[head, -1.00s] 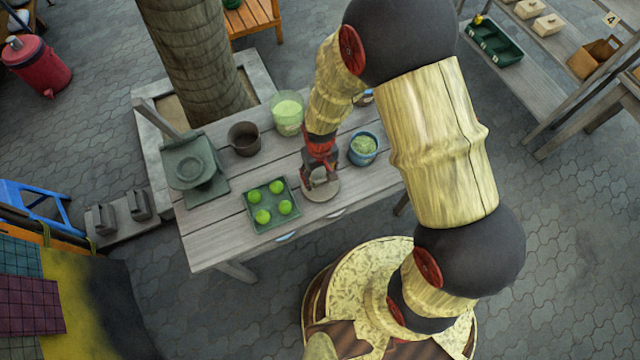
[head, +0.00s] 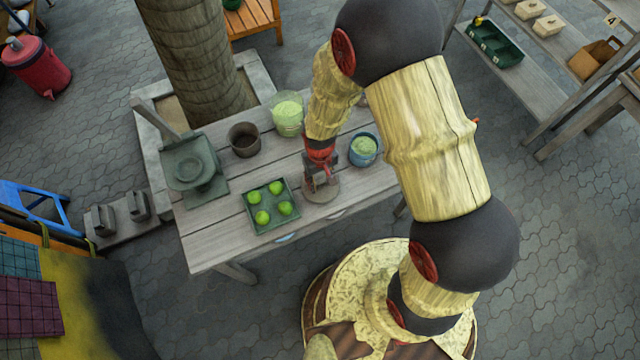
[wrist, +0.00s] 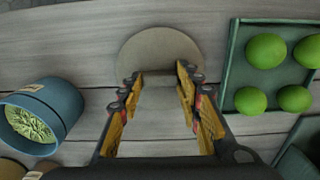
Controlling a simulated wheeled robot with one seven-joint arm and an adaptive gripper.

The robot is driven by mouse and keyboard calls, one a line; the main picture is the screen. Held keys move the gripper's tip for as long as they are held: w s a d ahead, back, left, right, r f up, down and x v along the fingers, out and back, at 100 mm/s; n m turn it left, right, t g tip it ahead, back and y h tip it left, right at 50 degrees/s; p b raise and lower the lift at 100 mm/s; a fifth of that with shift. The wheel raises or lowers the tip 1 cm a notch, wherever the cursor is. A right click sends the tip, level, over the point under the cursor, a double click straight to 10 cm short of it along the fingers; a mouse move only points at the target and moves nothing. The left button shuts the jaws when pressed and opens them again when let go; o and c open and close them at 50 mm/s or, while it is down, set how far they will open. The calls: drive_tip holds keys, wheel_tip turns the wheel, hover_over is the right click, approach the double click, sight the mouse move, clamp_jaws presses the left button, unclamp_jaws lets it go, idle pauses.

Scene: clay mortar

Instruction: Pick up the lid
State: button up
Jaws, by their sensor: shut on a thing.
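The lid (head: 329,194) is a round grey-beige disc on the wooden table, right of the green tray. It also shows in the wrist view (wrist: 150,46), with a block-like handle (wrist: 158,82) on top. My gripper (head: 316,184) is over the lid, pointing down. In the wrist view my gripper (wrist: 158,74) has its two fingers on either side of the handle and is shut on it. The lid looks to be at table level; I cannot tell whether it is lifted. The fingers hide part of its top in the head view.
The green tray (head: 257,226) with several limes is close left. A blue pot (head: 363,150) with green contents stands right. Behind are a brown pot (head: 244,139) and a glass container (head: 287,114). A grey press-like device (head: 190,173) stands at the table's left end.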

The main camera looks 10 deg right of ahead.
drive_tip(key=shift+c, duration=1.1)
